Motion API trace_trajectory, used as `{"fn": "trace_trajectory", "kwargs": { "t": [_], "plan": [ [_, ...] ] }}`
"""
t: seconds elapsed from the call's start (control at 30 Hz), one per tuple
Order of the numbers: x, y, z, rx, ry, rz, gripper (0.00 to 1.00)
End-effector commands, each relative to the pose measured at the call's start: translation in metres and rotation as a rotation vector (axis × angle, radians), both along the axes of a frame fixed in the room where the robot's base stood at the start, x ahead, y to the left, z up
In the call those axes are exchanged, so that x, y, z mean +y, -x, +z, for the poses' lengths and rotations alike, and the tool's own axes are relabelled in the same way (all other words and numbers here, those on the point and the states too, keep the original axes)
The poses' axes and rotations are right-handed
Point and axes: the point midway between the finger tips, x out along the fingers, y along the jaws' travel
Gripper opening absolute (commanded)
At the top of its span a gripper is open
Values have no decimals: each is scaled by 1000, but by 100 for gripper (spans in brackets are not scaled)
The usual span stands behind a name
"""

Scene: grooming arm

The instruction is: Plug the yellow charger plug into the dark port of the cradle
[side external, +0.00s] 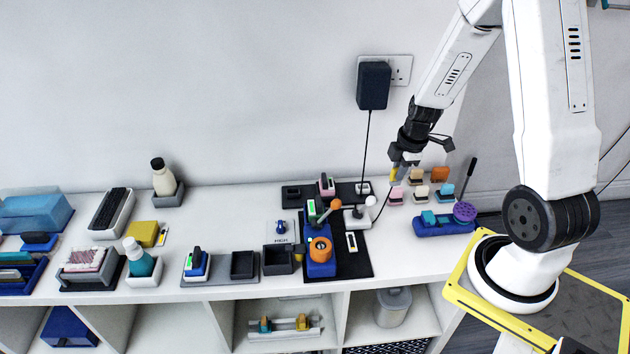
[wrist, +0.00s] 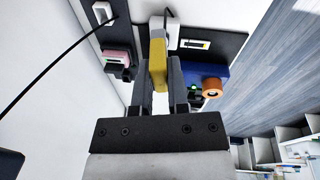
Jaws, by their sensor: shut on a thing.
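My gripper (side external: 403,160) hangs above the shelf top, right of the black mat. It is shut on the yellow charger plug (side external: 394,174), which points down and is clear of the surface. In the wrist view the yellow plug (wrist: 158,62) sits between the two fingers of my gripper (wrist: 160,75), with a dark cord at its far end. A white block (side external: 357,218) with a white knob stands on the mat, below and left of the plug. It looks like the cradle, and it also shows just beyond the plug in the wrist view (wrist: 173,35). I cannot make out its dark port.
A blue stand with an orange roll (side external: 320,248) is left of the white block. Pastel blocks (side external: 420,178) and a blue holder with a purple brush (side external: 464,212) stand to the right. A black wall adapter (side external: 374,85) trails a cable down to the mat's back.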

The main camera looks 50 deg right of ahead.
Motion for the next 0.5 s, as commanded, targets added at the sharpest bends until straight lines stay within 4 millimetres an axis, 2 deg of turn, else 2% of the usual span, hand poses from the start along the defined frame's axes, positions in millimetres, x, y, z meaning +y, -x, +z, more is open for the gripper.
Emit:
{"fn": "trace_trajectory", "kwargs": {
  "t": [0.27,0.5],
  "plan": [
    [0,-6,0,2,-1,0,0],
    [-2,-33,-3,12,-8,-4,0]
  ]
}}
